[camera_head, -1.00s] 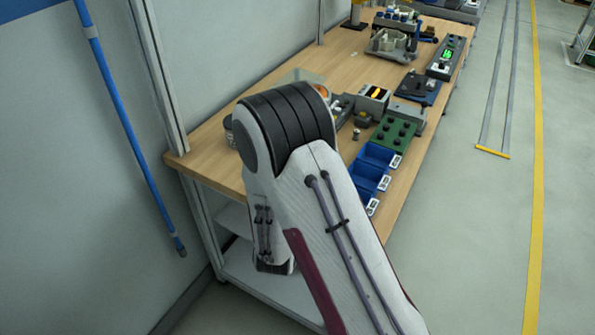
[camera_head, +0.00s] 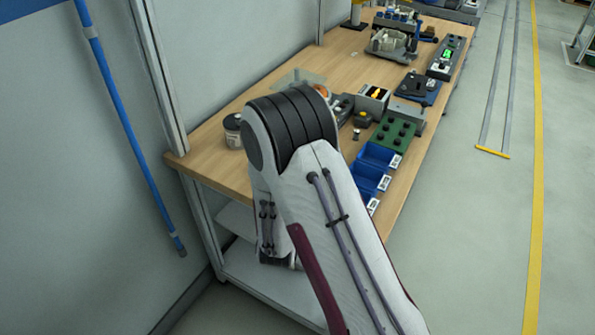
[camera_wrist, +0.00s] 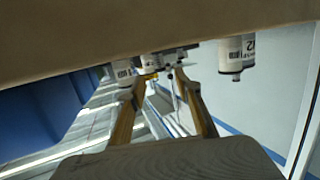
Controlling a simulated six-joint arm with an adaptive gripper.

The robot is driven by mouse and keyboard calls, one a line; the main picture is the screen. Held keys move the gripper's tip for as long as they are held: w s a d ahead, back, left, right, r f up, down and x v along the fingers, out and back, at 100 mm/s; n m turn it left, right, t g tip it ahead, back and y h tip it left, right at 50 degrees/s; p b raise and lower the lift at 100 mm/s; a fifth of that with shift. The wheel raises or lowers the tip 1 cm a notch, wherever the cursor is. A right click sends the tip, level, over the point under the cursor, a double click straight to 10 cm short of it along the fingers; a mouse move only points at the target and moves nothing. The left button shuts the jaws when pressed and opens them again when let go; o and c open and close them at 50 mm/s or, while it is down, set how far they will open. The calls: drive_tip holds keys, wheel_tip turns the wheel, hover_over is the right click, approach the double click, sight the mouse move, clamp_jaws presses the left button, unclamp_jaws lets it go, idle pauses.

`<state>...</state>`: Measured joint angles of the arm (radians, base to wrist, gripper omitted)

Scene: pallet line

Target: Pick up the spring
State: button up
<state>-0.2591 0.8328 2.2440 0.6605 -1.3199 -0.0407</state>
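I cannot make out the spring in either view; it may be hidden or too small to tell. In the wrist view my gripper (camera_wrist: 160,77) has two yellowish fingers standing apart, with no object clearly held between them. Small things near the fingertips are too unclear to name. In the head view my arm covers the near part of the wooden workbench (camera_head: 215,165), and the gripper is hidden behind it.
A jar (camera_head: 233,130) stands at the bench's left edge. Blue bins (camera_head: 370,178), a green block with dark knobs (camera_head: 393,137) and a grey device (camera_head: 371,99) line the right. White labelled bottles show in the wrist view (camera_wrist: 236,54). A wall bounds the left.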

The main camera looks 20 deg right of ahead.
drive_tip(key=shift+w+f, duration=0.1)
drive_tip(key=shift+w, duration=0.05)
drive_tip(key=shift+x, duration=2.45)
drive_tip(key=shift+f, duration=0.15)
drive_tip(key=c, duration=0.9)
